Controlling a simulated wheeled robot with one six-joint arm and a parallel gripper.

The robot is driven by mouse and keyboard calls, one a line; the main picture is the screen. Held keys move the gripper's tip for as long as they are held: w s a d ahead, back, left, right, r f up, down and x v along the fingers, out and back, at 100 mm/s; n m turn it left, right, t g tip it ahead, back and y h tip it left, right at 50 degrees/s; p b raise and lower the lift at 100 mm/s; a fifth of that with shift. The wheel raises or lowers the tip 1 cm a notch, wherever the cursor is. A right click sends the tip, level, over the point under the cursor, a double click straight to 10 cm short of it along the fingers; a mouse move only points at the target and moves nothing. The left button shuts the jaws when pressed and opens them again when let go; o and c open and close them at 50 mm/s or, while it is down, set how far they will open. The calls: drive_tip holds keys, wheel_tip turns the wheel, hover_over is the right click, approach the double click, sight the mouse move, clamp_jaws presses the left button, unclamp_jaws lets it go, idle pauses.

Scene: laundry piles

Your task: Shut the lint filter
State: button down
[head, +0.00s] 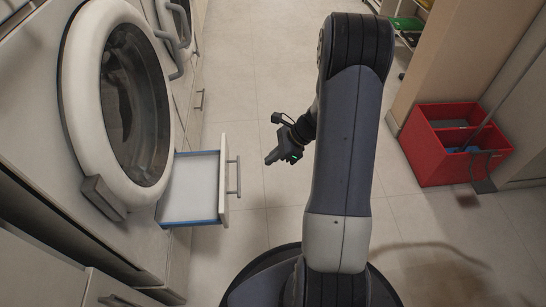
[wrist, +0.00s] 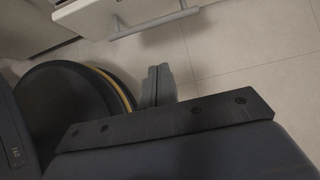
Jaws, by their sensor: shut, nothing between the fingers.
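A drawer (head: 193,187) with a white inside and blue edges is pulled out below the round door of the front-loading machine. I see no other part that looks like a lint filter, and no label shows on this one. Its pale front carries a grey bar handle (head: 233,177). In the wrist view a bar handle (wrist: 155,22) shows at the top, on a pale front. My gripper (head: 269,160) is shut and empty, to the right of the drawer handle and apart from it. Its fingers (wrist: 158,70) are together in the wrist view, below the handle.
The machine's round door (head: 75,90) appears closed, above the drawer. A second machine (head: 176,20) stands beyond it. A red bin (head: 437,158) with compartments stands at the right by a pillar (head: 440,50). The tiled floor (head: 265,70) between them is clear.

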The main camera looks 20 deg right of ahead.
drive_tip(key=w+a+f+b, duration=0.2)
drive_tip(key=a+f+b, duration=0.1)
drive_tip(key=a+f, duration=0.2)
drive_tip(key=shift+w+a+f, duration=0.15)
drive_tip(key=shift+a, duration=1)
drive_tip(key=p, duration=0.2)
hover_over(192, 186)
drive_tip(key=shift+a, duration=0.1)
